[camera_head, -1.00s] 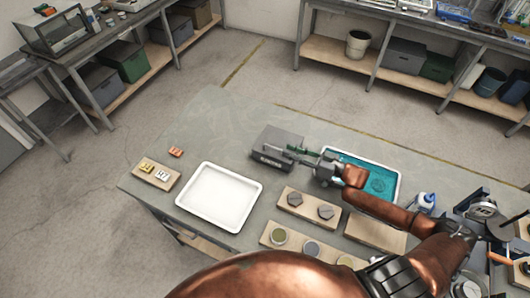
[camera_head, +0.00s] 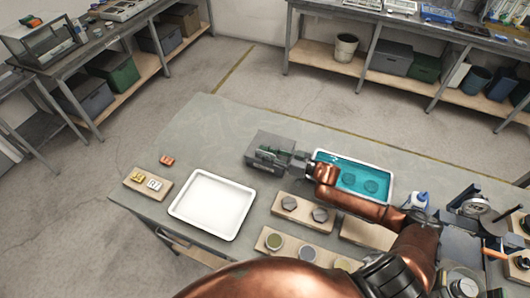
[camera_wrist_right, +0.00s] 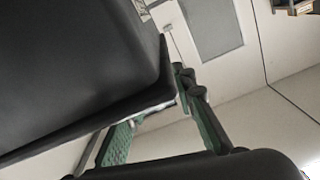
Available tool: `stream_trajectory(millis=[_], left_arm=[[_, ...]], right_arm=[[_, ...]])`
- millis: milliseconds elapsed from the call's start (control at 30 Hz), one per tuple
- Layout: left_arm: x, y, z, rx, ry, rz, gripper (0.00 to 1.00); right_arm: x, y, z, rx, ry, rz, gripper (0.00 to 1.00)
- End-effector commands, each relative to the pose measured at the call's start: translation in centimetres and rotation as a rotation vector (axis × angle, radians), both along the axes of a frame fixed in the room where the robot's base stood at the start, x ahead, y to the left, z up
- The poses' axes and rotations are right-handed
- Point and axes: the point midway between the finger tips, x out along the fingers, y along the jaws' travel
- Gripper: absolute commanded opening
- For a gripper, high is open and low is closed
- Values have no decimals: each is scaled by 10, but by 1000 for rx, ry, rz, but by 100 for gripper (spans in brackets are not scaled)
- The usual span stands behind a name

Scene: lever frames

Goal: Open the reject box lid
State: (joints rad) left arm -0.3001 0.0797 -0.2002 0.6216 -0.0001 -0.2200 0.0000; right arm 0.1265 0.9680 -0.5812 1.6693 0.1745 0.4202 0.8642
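The reject box (camera_head: 262,138) is a small dark grey box on the table, behind and right of the white tray. My right gripper (camera_head: 270,153) is at its front side and covers part of it. In the right wrist view a large dark panel (camera_wrist_right: 75,65), apparently the box or its lid, fills the upper left. The two green-padded fingers of the right gripper (camera_wrist_right: 160,128) stand apart there, close to the panel's lower edge. I cannot tell whether they touch it, or whether the lid is raised. My left gripper is not in view.
A white tray (camera_head: 212,204) lies left of the arm. A teal tray (camera_head: 350,178) with round parts lies right of the box. Wooden blocks (camera_head: 301,213) with parts stand in front. A bottle (camera_head: 420,200) and equipment crowd the right. The table behind the box is clear.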

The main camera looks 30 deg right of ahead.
Motion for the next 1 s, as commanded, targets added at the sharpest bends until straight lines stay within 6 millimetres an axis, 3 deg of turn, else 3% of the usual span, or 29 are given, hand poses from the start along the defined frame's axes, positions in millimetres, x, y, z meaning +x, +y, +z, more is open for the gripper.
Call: stream_trajectory(millis=[367,1000], left_arm=[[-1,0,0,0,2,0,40],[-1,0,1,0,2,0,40]], right_arm=[[0,-1,0,0,0,-1,0],[0,-2,0,2,4,-3,0]])
